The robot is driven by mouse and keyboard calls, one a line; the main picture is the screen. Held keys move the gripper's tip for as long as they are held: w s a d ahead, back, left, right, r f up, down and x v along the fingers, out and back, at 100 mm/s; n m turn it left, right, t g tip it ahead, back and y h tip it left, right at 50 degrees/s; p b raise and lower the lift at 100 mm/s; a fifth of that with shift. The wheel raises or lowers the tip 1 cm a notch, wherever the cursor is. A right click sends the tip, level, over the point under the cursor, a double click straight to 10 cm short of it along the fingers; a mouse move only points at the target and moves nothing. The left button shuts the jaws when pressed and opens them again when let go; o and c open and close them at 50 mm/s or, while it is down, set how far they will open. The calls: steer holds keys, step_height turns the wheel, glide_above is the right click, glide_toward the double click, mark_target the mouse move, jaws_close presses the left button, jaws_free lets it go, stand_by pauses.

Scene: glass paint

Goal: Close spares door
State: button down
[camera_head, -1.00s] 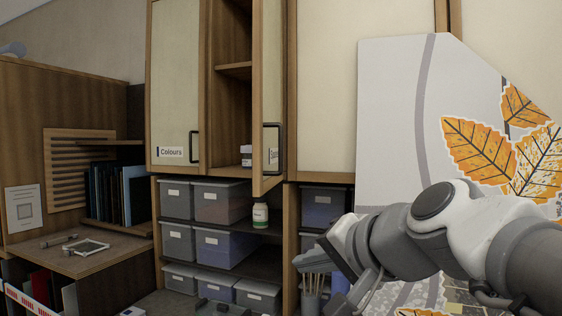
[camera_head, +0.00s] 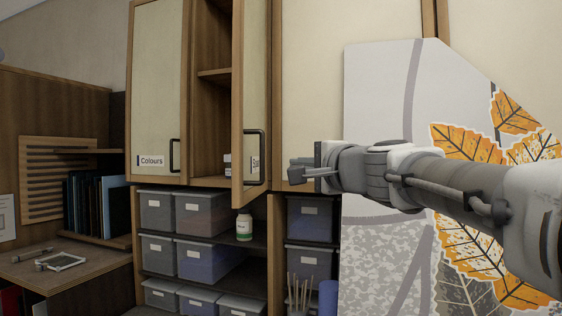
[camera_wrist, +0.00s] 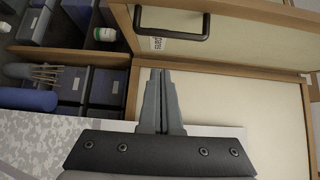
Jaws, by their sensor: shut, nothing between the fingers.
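The spares door (camera_head: 256,85) stands open, swung out from the cabinet, with its black handle (camera_head: 264,157) and a partly visible label on its outer face. In the wrist view the door (camera_wrist: 228,45) runs across the top, with the handle (camera_wrist: 172,35) at upper left. My gripper (camera_head: 293,174) is shut and empty, to the right of the door's lower handle end and apart from it. In the wrist view my gripper's fingers (camera_wrist: 157,75) lie together, below the handle, in front of the neighbouring cream panel.
The Colours door (camera_head: 158,90) at left is closed. A small jar sits inside the open compartment. Below are grey bins (camera_head: 205,213), a white bottle (camera_head: 244,227) and brushes (camera_head: 298,293). A large leaf-patterned panel (camera_head: 375,120) stands at right, behind my arm.

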steer(key=w+a, duration=0.1)
steer(key=a, duration=0.1)
steer(key=w+a+p, duration=0.1)
steer(key=w+a, duration=0.1)
steer(key=shift+w+a, duration=0.15)
steer(key=shift+a, duration=0.25)
steer(key=shift+a, duration=0.15)
